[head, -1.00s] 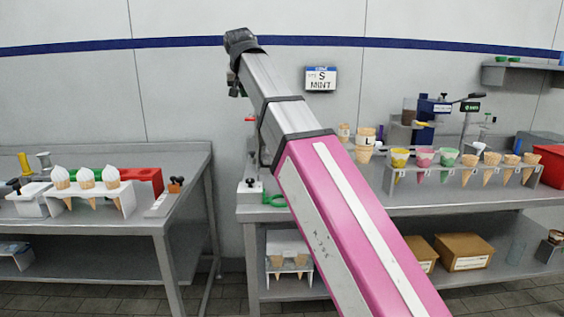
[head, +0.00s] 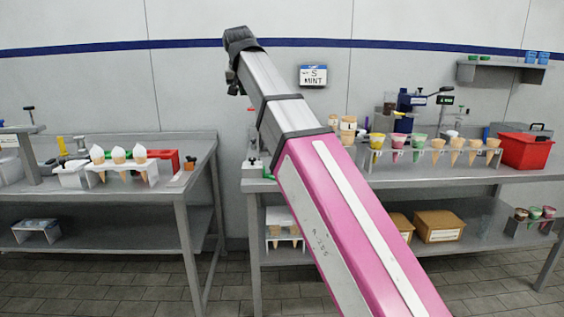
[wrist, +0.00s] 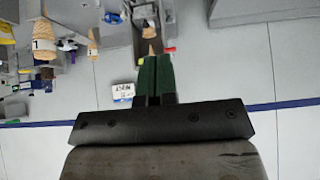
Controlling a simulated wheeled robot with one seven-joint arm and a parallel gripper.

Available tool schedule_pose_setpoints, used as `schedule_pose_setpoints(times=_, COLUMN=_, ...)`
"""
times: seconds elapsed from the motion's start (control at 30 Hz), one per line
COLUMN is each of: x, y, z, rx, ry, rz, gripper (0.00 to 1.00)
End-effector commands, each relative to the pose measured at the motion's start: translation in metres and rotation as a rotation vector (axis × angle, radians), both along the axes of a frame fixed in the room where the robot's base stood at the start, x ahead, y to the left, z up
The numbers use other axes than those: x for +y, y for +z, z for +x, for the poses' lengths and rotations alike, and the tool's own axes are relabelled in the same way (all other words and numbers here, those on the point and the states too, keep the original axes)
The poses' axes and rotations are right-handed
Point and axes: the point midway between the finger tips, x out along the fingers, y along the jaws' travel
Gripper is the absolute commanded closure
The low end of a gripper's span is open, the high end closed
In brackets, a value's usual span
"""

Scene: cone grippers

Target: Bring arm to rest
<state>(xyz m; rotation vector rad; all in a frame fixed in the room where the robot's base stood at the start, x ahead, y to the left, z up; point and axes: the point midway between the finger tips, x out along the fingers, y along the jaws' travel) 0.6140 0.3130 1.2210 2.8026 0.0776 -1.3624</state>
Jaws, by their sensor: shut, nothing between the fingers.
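My pink and silver arm reaches up across the middle of the head view, its dark wrist end (head: 240,42) high against the wall. The fingertips do not show clearly there. In the wrist view my gripper (wrist: 154,72) shows as two dark green fingers lying together, with nothing between them. The wrist picture appears upside down.
The left bench (head: 190,196) holds a rack of white-topped cones (head: 119,157). The right bench (head: 455,178) holds a rack of cones (head: 437,154) and a red bin (head: 525,151). The "S MINT" sign (head: 313,76) hangs between. Tiled floor (head: 110,285) is clear in front.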

Motion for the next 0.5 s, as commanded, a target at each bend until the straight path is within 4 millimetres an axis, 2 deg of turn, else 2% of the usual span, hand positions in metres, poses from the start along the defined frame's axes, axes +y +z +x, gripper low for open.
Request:
schedule_pose_setpoints(times=0.3, x=-0.010, y=-0.033, z=0.010, rx=0.025, ry=-0.001, rz=-0.014, gripper=1.00)
schedule_pose_setpoints(times=0.5, x=-0.021, y=-0.065, z=0.018, rx=0.053, ry=-0.001, rz=-0.028, gripper=1.00)
